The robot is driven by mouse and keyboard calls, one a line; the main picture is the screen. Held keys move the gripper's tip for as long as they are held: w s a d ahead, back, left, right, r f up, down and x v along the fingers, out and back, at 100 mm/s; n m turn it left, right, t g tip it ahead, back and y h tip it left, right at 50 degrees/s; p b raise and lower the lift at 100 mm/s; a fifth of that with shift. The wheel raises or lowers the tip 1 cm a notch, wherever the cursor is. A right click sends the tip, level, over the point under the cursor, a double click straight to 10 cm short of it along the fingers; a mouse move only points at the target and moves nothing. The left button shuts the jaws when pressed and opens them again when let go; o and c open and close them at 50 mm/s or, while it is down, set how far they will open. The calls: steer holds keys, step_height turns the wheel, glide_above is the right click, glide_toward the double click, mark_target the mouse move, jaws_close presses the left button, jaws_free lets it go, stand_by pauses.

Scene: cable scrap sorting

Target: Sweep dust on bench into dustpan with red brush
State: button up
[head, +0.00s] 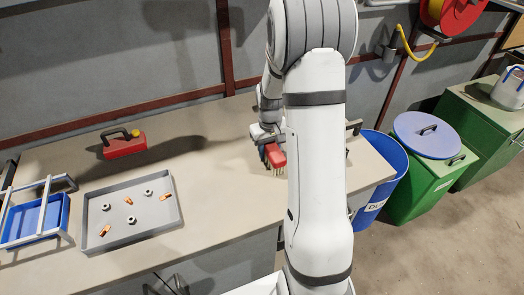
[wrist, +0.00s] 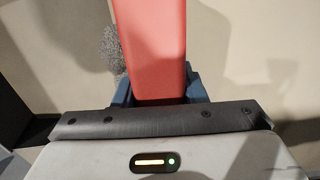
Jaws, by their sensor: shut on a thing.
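My gripper (head: 263,143) is shut on a red brush (head: 276,156) with pale bristles pointing down, over or on the bench (head: 215,165) beside my arm. In the wrist view, the red brush (wrist: 150,45) runs up from between the blue fingers of my gripper (wrist: 160,92). A grey, speckled clump of dust (wrist: 113,45) lies just left of the brush on the bench surface. Whether the bristles touch the bench is unclear. I cannot make out a dustpan; my arm hides part of the bench's right end.
A grey tray (head: 172,181) with nuts and copper bits, a blue bin (head: 40,222) and a red can (head: 125,147) stand on the left of the bench. A blue barrel (head: 388,150) and green bin (head: 425,185) stand right. The bench middle is clear.

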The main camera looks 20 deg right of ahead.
steer(key=shift+d+r, duration=0.1)
steer(key=shift+d, duration=0.75)
steer(key=a+r+p, duration=0.4)
steer(key=a+r, duration=0.1)
steer(key=r, duration=0.2)
steer(key=shift+a, duration=0.15)
steer(key=shift+s+f, duration=0.1)
steer(key=shift+f, duration=0.05)
stand_by(0.5)
